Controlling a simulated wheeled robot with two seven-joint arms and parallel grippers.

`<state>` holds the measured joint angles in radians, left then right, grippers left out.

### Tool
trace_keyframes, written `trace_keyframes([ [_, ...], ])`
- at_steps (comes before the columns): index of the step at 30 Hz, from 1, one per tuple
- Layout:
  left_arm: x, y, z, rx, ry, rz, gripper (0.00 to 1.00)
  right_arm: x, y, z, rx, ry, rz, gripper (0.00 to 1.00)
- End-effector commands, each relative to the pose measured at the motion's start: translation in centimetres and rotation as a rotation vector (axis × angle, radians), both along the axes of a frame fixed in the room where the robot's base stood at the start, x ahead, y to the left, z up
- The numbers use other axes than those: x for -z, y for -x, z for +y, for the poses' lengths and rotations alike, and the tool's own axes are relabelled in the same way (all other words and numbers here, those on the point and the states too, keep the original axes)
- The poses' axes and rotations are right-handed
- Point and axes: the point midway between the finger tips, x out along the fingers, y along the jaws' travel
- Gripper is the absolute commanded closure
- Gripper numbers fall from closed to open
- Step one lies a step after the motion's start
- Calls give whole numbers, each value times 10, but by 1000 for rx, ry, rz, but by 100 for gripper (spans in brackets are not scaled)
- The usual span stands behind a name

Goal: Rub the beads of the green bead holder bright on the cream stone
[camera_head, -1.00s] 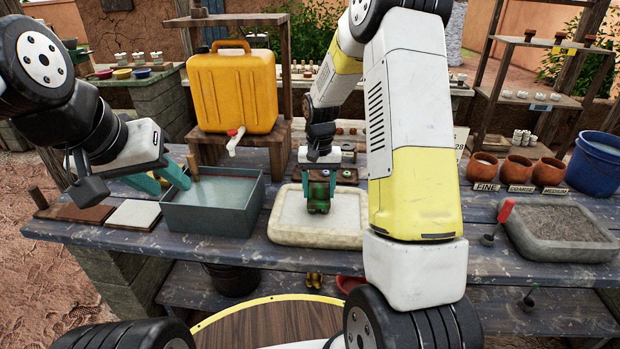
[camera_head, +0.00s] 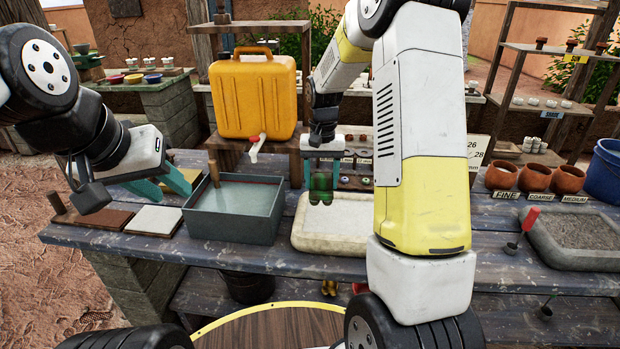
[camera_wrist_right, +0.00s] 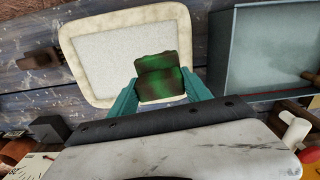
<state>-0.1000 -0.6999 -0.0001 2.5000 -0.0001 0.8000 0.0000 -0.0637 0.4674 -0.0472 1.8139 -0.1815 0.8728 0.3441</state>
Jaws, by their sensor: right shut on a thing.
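The green bead holder (camera_head: 320,187) is held in my right gripper (camera_head: 321,168), over the far part of the cream stone (camera_head: 322,245). In the right wrist view the green and brown holder (camera_wrist_right: 163,78) sits between the teal fingers, with the pale slab and its cream rim (camera_wrist_right: 82,88) beyond it. It appears raised above the stone. Its underside and the beads are hidden. My left gripper (camera_head: 165,181) is open and empty, left of the water tub.
A grey water tub (camera_head: 232,226) stands left of the stone, with a yellow jerrycan (camera_head: 253,95) behind it. A grey trough (camera_head: 575,240) and clay pots (camera_head: 535,178) stand right. A white tile (camera_head: 154,219) lies at left. My right arm hides part of the bench.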

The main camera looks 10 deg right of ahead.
Motion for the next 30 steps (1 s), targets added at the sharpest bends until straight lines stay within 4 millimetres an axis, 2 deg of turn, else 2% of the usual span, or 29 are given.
trace_keyframes([
  [3,0,0,0,0,0,0,64,-15,1,-1,0,0,-3,82],
  [9,0,0,0,0,0,0,64,-28,4,-3,0,-1,-2,82],
  [30,0,0,0,0,0,0,64,-27,4,-3,0,0,-1,82],
])
